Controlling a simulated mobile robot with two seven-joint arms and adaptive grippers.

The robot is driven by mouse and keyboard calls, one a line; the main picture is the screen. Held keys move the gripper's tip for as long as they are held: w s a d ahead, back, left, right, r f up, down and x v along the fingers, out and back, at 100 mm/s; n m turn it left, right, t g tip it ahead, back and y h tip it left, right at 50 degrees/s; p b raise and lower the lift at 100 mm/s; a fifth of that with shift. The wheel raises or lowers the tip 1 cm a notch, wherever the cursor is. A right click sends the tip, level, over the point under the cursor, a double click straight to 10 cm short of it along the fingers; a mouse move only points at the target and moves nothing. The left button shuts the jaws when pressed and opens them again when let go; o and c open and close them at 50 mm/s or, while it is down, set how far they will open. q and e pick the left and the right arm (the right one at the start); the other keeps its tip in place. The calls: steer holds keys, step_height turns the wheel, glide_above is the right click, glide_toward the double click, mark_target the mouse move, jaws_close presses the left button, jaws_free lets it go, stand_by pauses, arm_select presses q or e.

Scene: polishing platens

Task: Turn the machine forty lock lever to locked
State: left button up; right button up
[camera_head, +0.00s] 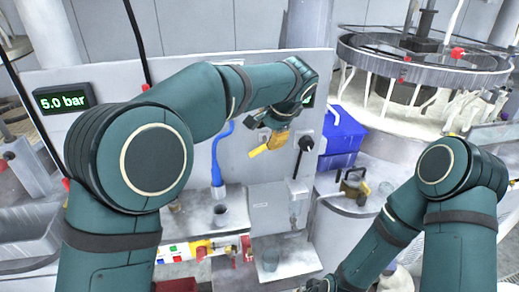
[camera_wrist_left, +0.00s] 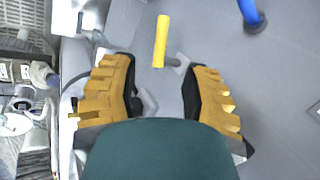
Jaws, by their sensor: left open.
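A lever with a yellow handle shows in the left wrist view (camera_wrist_left: 160,42), just beyond my fingertips and between their lines. Its short grey stem runs right toward the right-hand finger; I cannot tell whether they touch. In the head view the yellow handle (camera_head: 262,150) stands out from the grey panel, just below my left gripper (camera_head: 275,122). My left gripper is open and empty in the left wrist view (camera_wrist_left: 160,78), its two gold fingers wide apart. The lever's label is not readable.
A blue hose with a nozzle (camera_head: 217,165) hangs left of the lever. A black handle (camera_head: 305,145) is on the panel to the right. A blue box (camera_head: 342,132) and a round platen machine (camera_head: 425,60) stand farther right. A "5.0 bar" display (camera_head: 63,99) is at left.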

mark_target(260, 148)
arm_select(q)
steer(key=x, duration=0.9)
steer(key=shift+w+a+f, duration=0.15)
steer(key=shift+w+f, duration=0.1)
jaws_close()
